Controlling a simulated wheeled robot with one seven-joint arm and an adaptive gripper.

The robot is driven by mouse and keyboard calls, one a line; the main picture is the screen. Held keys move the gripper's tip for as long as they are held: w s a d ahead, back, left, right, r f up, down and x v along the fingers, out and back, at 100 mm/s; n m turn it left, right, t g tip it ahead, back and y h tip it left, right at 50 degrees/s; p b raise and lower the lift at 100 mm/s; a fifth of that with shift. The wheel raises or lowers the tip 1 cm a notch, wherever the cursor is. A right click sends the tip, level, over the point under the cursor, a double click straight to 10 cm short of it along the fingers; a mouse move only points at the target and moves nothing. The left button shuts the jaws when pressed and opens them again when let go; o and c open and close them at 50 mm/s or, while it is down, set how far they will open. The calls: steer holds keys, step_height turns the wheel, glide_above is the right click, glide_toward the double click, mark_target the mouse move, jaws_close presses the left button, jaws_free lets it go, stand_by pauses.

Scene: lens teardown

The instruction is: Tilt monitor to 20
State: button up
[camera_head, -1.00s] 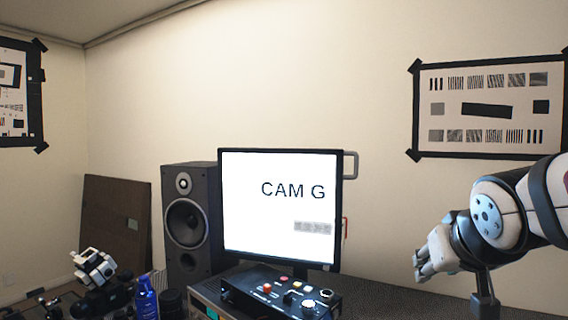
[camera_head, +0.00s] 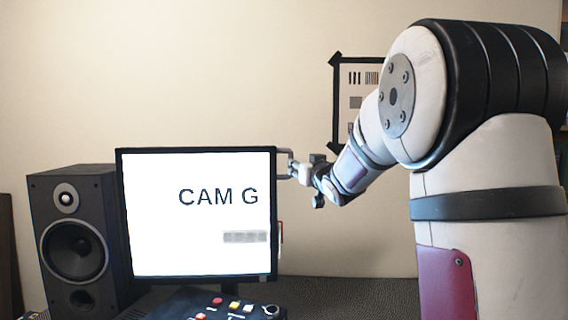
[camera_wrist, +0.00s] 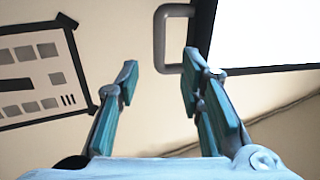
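The monitor (camera_head: 150,215) stands upright with a bright white screen reading "CAM G". A grey loop handle (camera_head: 284,151) sticks out from its upper right edge. My gripper (camera_head: 294,168) is at this handle, to the right of the screen. In the wrist view my gripper (camera_wrist: 160,70) is open, with its teal-padded fingers well apart. The handle (camera_wrist: 160,40) shows just past the fingertips, roughly between them, with the monitor screen (camera_wrist: 262,35) to the right. The fingers are not closed on it. I cannot tell the monitor's tilt angle exactly.
A dark speaker (camera_head: 75,240) stands left of the monitor. A control box with knobs (camera_head: 230,305) sits in front of it. A small red part (camera_head: 281,232) is on the monitor's lower right edge. A test chart (camera_wrist: 40,75) hangs on the wall behind. The dark tabletop at right is mostly clear.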

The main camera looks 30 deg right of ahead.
steer(key=x, duration=1)
steer(key=shift+d+p, duration=0.1)
steer(key=shift+p, duration=0.2)
jaws_close()
